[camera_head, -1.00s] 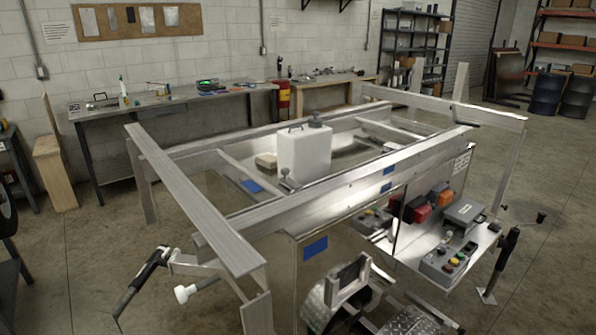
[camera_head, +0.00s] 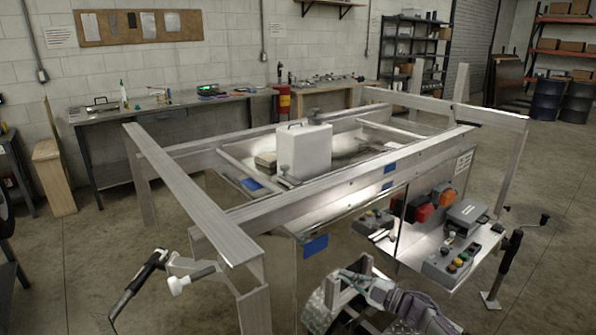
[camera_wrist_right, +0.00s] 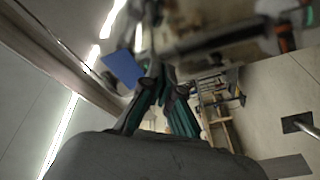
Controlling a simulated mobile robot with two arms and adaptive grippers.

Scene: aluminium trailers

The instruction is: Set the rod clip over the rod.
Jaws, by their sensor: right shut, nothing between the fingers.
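My right gripper (camera_head: 352,277) is low at the front of the aluminium trailer (camera_head: 290,203), with its arm coming in from the bottom. In the right wrist view, its two dark, teal-edged fingers (camera_wrist_right: 163,78) converge with nothing visible between them. I cannot make out the rod clip or the rod with certainty in either view. A blurred dark bar lies beyond the fingertips in the wrist view, and I cannot tell what it is. My left gripper is not in view.
A white tank (camera_head: 304,150) stands inside the trailer frame. A panel with a grey control box (camera_head: 455,262) and red and orange parts is at right. A black-handled jack (camera_head: 508,262) stands beside it. A workbench (camera_head: 165,117) lines the back wall. Concrete floor is clear at right.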

